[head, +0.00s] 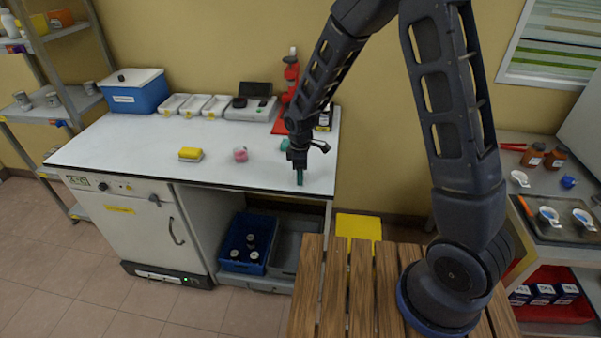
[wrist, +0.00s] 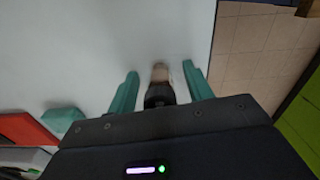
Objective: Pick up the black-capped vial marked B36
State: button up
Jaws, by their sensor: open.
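My gripper (head: 300,177) is over the front right part of the white bench, pointing down. In the wrist view its two teal fingers (wrist: 161,87) are apart. A small vial with a black part (wrist: 159,96) and a pale part (wrist: 160,72) shows between them, with a gap to each finger. The gripper body hides its near end. I cannot read a mark on it, so I cannot tell whether it is B36. In the head view I cannot make this vial out behind the gripper.
The white bench (head: 120,150) holds a yellow sponge (head: 190,154), a pink item (head: 240,154), white trays (head: 194,105) and a blue cool box (head: 134,91). A red stand (head: 291,75) is behind my arm. A blue crate (head: 240,267) below holds several dark-topped containers.

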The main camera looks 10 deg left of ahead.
jog(key=shift+c, duration=0.4)
jog(key=c, duration=1)
